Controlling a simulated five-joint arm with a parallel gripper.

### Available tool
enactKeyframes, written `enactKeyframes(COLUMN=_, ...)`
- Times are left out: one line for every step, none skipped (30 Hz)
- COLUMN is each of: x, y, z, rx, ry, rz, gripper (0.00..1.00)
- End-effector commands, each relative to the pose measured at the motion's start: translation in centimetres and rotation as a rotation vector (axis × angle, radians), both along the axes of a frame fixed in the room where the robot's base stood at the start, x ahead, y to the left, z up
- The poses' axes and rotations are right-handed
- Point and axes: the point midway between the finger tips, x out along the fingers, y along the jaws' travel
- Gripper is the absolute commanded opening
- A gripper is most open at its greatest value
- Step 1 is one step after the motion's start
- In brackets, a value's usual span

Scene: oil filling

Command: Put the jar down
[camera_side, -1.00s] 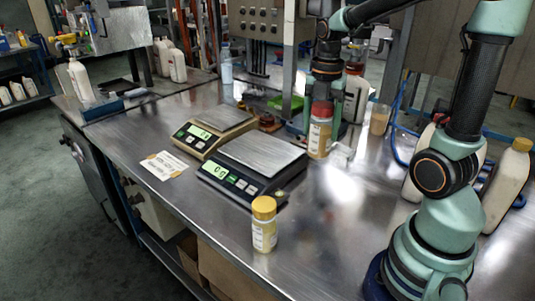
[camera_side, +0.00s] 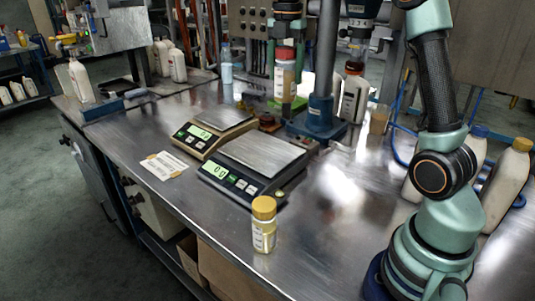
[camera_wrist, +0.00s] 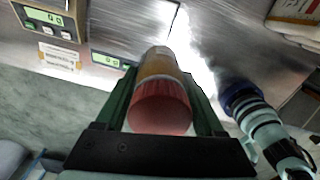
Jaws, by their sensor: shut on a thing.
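The jar with a red lid (camera_side: 285,73) is held upright in the air above the back of the bench, behind the scales in the side view. My gripper (camera_side: 286,45) is shut on it from above. In the wrist view, the red lid (camera_wrist: 160,108) sits between the two green fingers of my gripper (camera_wrist: 163,88), and the amber body points away from the camera. A second jar with a yellow lid (camera_side: 264,225) stands on the bench near the front edge.
A black scale (camera_side: 247,170) and a tan scale (camera_side: 214,131) stand mid-bench, pans empty. A paper card (camera_side: 163,166) lies left of them. A blue-based stand (camera_side: 320,122) and a cup (camera_side: 379,119) are at the back. White bottles stand at right. Bare bench (camera_side: 330,215) lies right of the black scale.

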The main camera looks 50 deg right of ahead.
Motion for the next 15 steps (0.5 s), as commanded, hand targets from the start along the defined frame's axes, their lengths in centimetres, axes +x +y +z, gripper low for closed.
enactKeyframes(x=1.0, y=0.0, z=0.2, rx=-0.001, ry=-0.001, rz=0.001, gripper=0.05)
enactKeyframes(x=1.4, y=-0.1, z=0.3, rx=0.0, ry=0.0, rz=0.001, gripper=0.05)
enactKeyframes(x=2.0, y=-0.1, z=0.4, rx=0.0, ry=0.0, rz=0.001, gripper=0.05)
enactKeyframes(x=2.4, y=-0.1, z=0.5, rx=-0.001, ry=-0.001, rz=0.001, gripper=0.05)
enactKeyframes(x=2.7, y=-0.1, z=0.6, rx=0.0, ry=0.0, rz=0.0, gripper=0.05)
enactKeyframes(x=3.1, y=-0.1, z=0.7, rx=-0.001, ry=-0.001, rz=0.0, gripper=0.05)
enactKeyframes(x=3.3, y=-0.1, z=0.7, rx=-0.001, ry=-0.001, rz=0.0, gripper=0.05)
enactKeyframes(x=3.5, y=-0.1, z=0.8, rx=-0.001, ry=-0.001, rz=0.0, gripper=0.05)
enactKeyframes(x=3.8, y=-0.1, z=0.8, rx=0.0, ry=-0.001, rz=0.0, gripper=0.05)
enactKeyframes(x=3.9, y=-0.1, z=0.9, rx=-0.001, ry=-0.002, rz=0.0, gripper=0.05)
enactKeyframes(x=4.0, y=-0.1, z=0.9, rx=-0.001, ry=-0.002, rz=0.0, gripper=0.05)
enactKeyframes(x=4.2, y=-0.1, z=0.8, rx=-0.001, ry=-0.002, rz=0.0, gripper=0.05)
enactKeyframes(x=4.2, y=-0.1, z=0.7, rx=-0.001, ry=-0.001, rz=0.0, gripper=0.05)
enactKeyframes(x=4.2, y=-0.1, z=0.5, rx=0.0, ry=0.0, rz=0.0, gripper=0.05)
enactKeyframes(x=4.2, y=0.0, z=0.0, rx=0.001, ry=0.001, rz=0.0, gripper=0.05)
